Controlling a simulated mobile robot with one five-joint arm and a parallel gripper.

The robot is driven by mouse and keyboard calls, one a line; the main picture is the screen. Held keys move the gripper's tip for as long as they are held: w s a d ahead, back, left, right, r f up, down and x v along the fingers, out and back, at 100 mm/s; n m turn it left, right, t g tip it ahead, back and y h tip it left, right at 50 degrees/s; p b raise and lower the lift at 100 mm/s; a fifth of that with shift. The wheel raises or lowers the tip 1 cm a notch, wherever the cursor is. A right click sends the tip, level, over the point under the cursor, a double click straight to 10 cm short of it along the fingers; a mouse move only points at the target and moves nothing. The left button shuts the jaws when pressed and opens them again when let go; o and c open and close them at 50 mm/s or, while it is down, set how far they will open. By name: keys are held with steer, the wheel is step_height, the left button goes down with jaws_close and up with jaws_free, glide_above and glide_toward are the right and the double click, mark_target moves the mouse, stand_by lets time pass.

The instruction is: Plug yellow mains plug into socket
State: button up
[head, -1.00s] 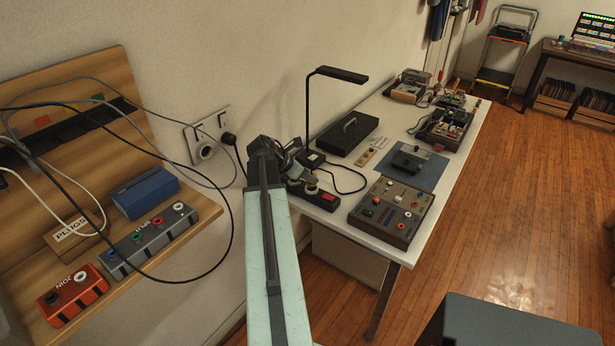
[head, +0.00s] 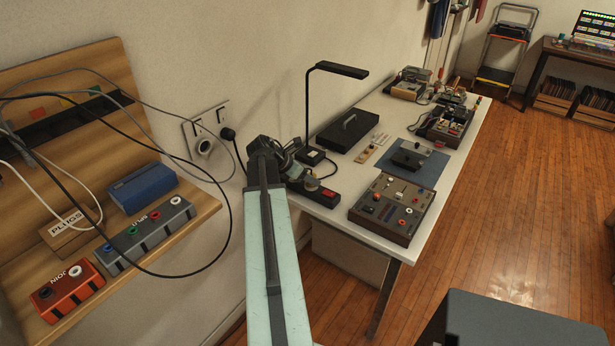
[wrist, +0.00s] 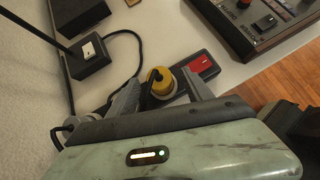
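The yellow mains plug (wrist: 162,84) stands on a dark power strip (wrist: 189,72) with a red switch, with a dark cord at its top. Whether its pins are in an outlet of the strip is hidden. In the head view the strip (head: 317,193) lies at the near left end of the white bench, and the plug is small and partly hidden. My gripper (wrist: 161,95) is open at the strip, with one grey finger on each side of the plug and gaps visible between. The lower part of the plug is hidden from view.
A white wall socket plate (head: 205,135) with a black plug sits left of the bench. A lamp (head: 338,70), a black case (head: 347,132) and a knobbed control panel (head: 388,208) stand on the bench. A wooden shelf (head: 200,212) with boxes and loose cables is at left.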

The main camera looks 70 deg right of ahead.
steer(key=p+v, duration=0.5)
steer(key=v, duration=0.2)
steer(key=shift+w+a+r+p, duration=0.2)
steer(key=shift+r+p, duration=0.1)
steer(key=shift+p, duration=0.05)
stand_by(0.4)
